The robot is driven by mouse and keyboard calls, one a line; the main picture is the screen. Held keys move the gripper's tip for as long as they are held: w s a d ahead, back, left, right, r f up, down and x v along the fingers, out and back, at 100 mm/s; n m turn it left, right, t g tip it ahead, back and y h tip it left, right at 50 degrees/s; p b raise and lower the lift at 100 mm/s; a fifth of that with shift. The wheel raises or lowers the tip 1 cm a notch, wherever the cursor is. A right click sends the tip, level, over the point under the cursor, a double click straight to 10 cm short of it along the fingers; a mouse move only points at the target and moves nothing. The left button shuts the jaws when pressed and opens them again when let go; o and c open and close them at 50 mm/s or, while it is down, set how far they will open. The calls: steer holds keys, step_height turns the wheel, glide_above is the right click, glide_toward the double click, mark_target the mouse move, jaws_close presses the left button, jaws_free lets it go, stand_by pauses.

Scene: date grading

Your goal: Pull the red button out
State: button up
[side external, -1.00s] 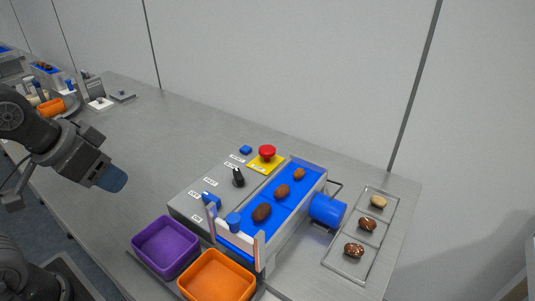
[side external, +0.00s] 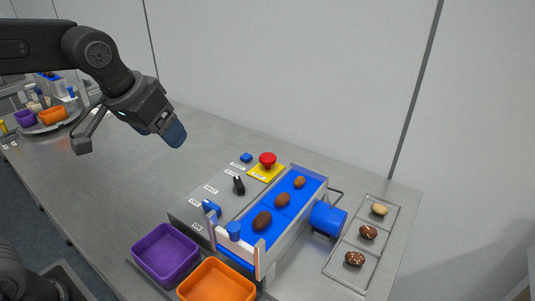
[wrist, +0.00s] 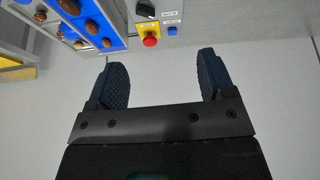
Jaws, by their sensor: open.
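The red button (side external: 267,159) is a mushroom-shaped knob on a yellow plate (side external: 262,175) at the back of the grey control box. It also shows in the wrist view (wrist: 150,40), just beyond the gap between my fingertips. My gripper (side external: 173,131) is in the air, left of the control box and well apart from the button. In the wrist view my gripper (wrist: 160,72) has its two dark blue fingers spread wide with nothing between them.
The control box (side external: 205,205) also has a black knob (side external: 238,185) and a blue switch. A blue belt (side external: 252,231) carries several dates. Purple (side external: 165,253) and orange (side external: 216,281) bins stand in front, and a divided tray (side external: 343,262) lies right.

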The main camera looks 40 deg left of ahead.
steer(key=w+d+f, duration=0.1)
steer(key=w+d, duration=0.1)
steer(key=w, duration=1)
steer(key=n, duration=0.1)
glide_toward(268, 155)
steer(key=shift+g+y, duration=0.3)
steer(key=x, duration=0.9)
steer(key=shift+w+d, duration=0.2)
steer(key=shift+d, duration=0.1)
steer(key=shift+r, duration=0.1)
steer(key=shift+c, duration=0.3)
